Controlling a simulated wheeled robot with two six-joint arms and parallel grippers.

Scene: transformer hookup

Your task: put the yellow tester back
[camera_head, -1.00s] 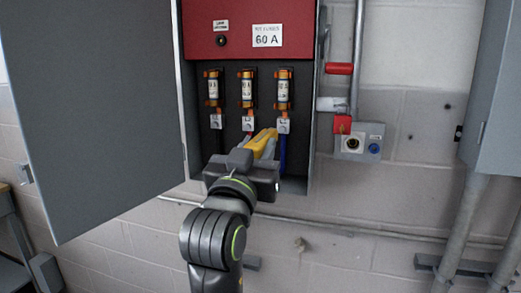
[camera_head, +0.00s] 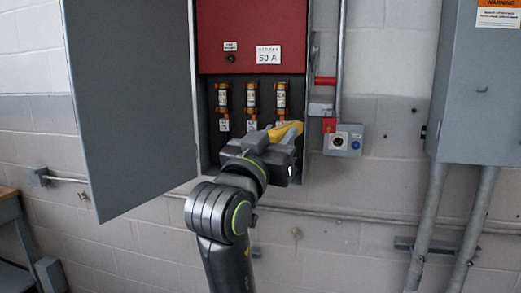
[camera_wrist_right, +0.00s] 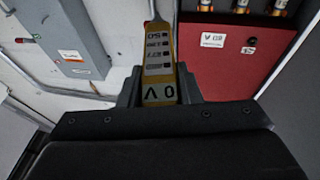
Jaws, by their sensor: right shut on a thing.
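The yellow tester (camera_head: 287,130) is held in my right gripper (camera_head: 283,138), in front of the lower right part of the open fuse box (camera_head: 303,165). In the right wrist view the tester (camera_wrist_right: 159,50) stands between the two fingers (camera_wrist_right: 158,90), its display reading 0 V upside down. The gripper is shut on it. Its far tip reaches toward the top edge of that view. The tester's holder cannot be made out. My left gripper does not show.
The box has a red panel (camera_head: 225,45) marked 60 A, several fuses (camera_head: 251,96) and an open grey door (camera_head: 130,100). A socket plate (camera_head: 343,140) and red lever (camera_head: 325,81) sit right of it. A grey cabinet (camera_head: 485,90) stands right; a bench (camera_head: 10,200) shows at left.

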